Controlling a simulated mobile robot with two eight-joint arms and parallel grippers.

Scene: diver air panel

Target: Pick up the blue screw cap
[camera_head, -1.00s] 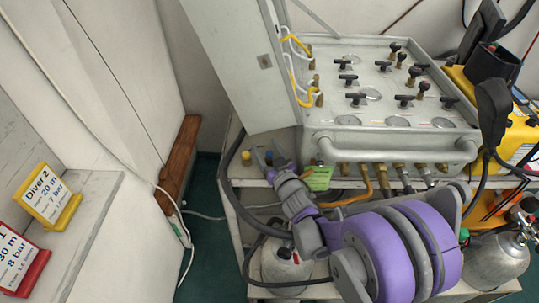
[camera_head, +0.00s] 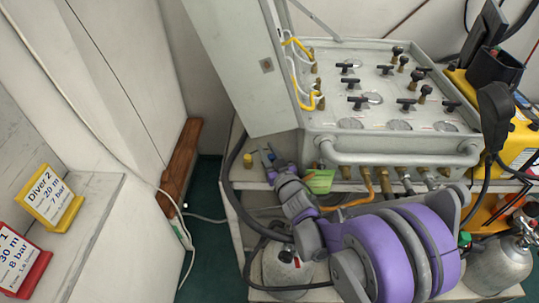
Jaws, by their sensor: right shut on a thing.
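The blue screw cap (camera_head: 271,156) is a small blue spot at the tip of my right gripper (camera_head: 269,160), at the left end of the shelf below the air panel. My right gripper is shut on it; the fingers and wrist hide most of the cap. I cannot tell whether the cap touches the shelf. My left gripper is not in view.
A yellow cap (camera_head: 247,160) stands just left of my right gripper. The grey air panel (camera_head: 390,100) with black knobs is above and behind, its open door (camera_head: 245,60) at the left. A green tag (camera_head: 320,181) hangs close to my wrist. Dark hoses run nearby.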

